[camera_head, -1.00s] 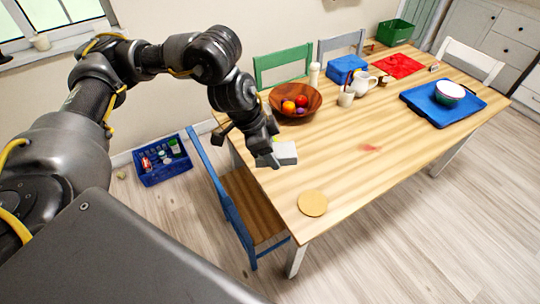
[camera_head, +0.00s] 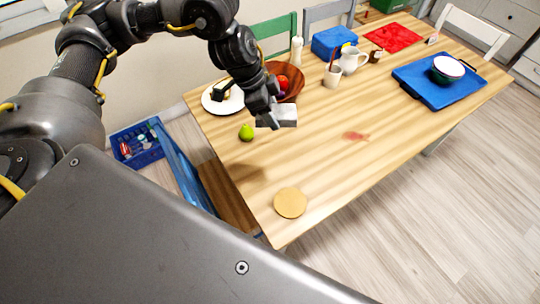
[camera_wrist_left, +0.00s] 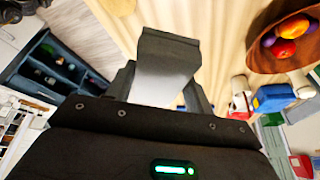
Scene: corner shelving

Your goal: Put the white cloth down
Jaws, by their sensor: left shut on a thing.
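My left gripper (camera_head: 270,117) is shut on the white cloth (camera_head: 288,113), a small folded pale piece that sticks out to the right of the fingers. The cloth is over the near left part of the wooden table (camera_head: 315,165), and its exact height above it is hard to tell. In the left wrist view the cloth (camera_wrist_left: 160,85) shows pale between the dark fingers, with table wood beyond. A reddish stain (camera_head: 356,135) lies on the bare wood to the right of the cloth. My right gripper is not in view.
A green fruit (camera_head: 246,132), a white plate (camera_head: 215,106) and a brown fruit bowl (camera_head: 293,76) are close to the gripper. A round tan mat (camera_head: 290,203) lies near the front corner. A blue tray (camera_head: 415,88) holds a bowl (camera_head: 447,70). The table's middle is clear.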

